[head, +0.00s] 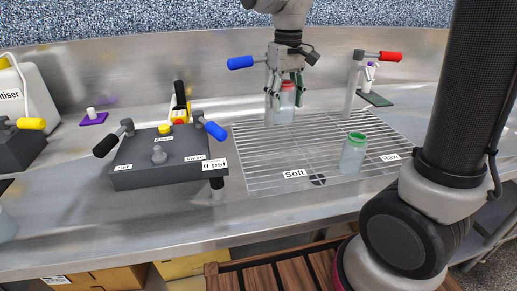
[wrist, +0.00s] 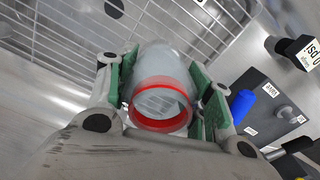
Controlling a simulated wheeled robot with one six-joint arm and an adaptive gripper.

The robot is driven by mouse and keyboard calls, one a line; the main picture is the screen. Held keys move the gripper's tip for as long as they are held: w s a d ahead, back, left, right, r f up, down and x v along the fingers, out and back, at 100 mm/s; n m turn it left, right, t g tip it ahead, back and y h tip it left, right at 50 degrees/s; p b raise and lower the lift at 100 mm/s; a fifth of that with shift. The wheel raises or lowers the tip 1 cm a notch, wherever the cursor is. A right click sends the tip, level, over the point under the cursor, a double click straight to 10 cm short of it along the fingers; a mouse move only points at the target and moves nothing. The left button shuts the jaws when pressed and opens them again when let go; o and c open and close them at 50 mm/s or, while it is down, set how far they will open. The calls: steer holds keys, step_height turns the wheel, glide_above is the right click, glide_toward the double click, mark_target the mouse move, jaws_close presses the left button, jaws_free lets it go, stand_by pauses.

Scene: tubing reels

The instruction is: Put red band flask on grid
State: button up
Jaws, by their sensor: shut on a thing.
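The red band flask (head: 286,102) is a clear flask with a red ring at its mouth. My gripper (head: 287,82) is shut on it near the red ring, over the back left part of the wire grid (head: 265,174). In the wrist view the flask (wrist: 160,85) sits between the green finger pads of my gripper (wrist: 163,88), its open mouth toward the camera. The flask looks upright in the head view. I cannot tell whether its base touches the grid.
A green band flask (head: 353,154) stands on the right part of the grid. A blue-handled tap (head: 241,62) and a red-handled tap (head: 388,56) rise behind. A dark valve box (head: 168,160) is at left. The grid's front middle is clear.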

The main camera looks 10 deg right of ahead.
step_height(320, 180, down, 10)
steer(key=shift+d+r, duration=0.1)
steer(key=shift+d, duration=0.05)
stand_by(0.4)
steer(key=o, duration=1.1)
step_height(320, 180, up, 12)
steer(key=shift+s, duration=0.1)
steer(key=s+d+m+t, duration=0.1)
steer(key=s+d, duration=0.4)
steer(key=s, duration=0.1)
steer(key=s+d+r+m+t, duration=0.1)
steer(key=s+d+t, duration=0.1)
steer(key=s+d, duration=0.3)
steer(key=s+d+m+t, duration=0.1)
steer(key=s+d, duration=0.4)
steer(key=s, duration=0.3)
steer(key=shift+r, duration=0.15)
